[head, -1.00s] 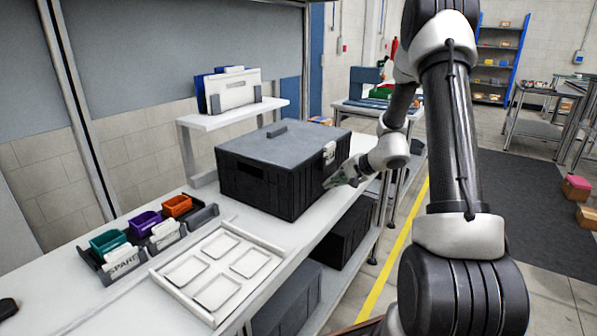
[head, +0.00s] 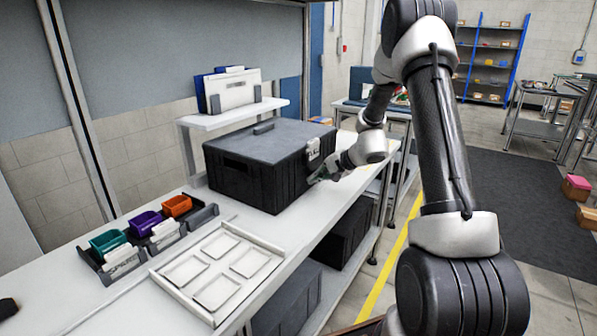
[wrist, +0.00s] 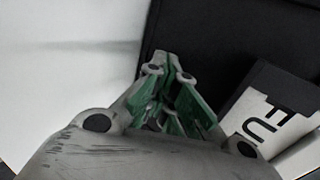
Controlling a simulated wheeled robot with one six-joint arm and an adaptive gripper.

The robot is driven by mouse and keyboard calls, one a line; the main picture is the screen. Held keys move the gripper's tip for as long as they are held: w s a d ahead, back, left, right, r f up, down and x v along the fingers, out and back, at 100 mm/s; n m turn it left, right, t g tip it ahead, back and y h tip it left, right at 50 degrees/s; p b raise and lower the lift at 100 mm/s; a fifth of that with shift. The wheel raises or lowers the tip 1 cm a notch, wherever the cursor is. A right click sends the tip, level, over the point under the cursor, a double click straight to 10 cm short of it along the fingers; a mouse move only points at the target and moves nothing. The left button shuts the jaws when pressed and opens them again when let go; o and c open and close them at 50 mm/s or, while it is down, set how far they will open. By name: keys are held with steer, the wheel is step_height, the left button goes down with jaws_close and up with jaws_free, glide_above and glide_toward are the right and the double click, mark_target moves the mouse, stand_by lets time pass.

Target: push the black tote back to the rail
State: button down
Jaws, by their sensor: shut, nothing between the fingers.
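The black tote (head: 262,185) stands upright with its lid closed on the white bench, near the small raised shelf. A pale latch or label (head: 313,148) is on its right-hand side. My gripper (head: 318,178) is shut and empty, with its tips at the tote's right side, low down below the latch. In the wrist view, the shut green fingertips (wrist: 168,60) are against or very near the dark tote wall (wrist: 215,38); exact contact is hard to tell. I cannot make out the rail clearly; the tote's far side is hidden.
The raised shelf (head: 230,114) with upright folders stands behind the tote. A white tray with square recesses (head: 165,282) and a rack of teal, purple and orange bins (head: 148,222) lie at the left front. Another dark tote (head: 345,235) is under the bench.

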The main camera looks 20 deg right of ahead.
mark_target(310, 172)
steer(key=shift+w+a, duration=1.15)
steer(key=shift+w, duration=0.3)
steer(key=shift+s+d, duration=0.95)
steer(key=shift+s, duration=0.25)
steer(key=shift+s+d, duration=0.95)
steer(key=shift+s, duration=0.25)
steer(key=s+a+r+n+g, duration=0.2)
steer(key=s+a+r+n, duration=0.15)
steer(key=s+r, duration=0.5)
steer(key=s+a+r+n+g, duration=0.2)
steer(key=s+a+r+n, duration=0.15)
steer(key=s+r, duration=0.45)
steer(key=s+d+r+n+h, duration=0.1)
steer(key=s+d+r+h, duration=0.1)
steer(key=s, duration=0.9)
steer(key=s+d+r+n+h, duration=0.2)
steer(key=s+d+r+h, duration=0.1)
steer(key=s, duration=0.9)
steer(key=shift+d+h, duration=0.7)
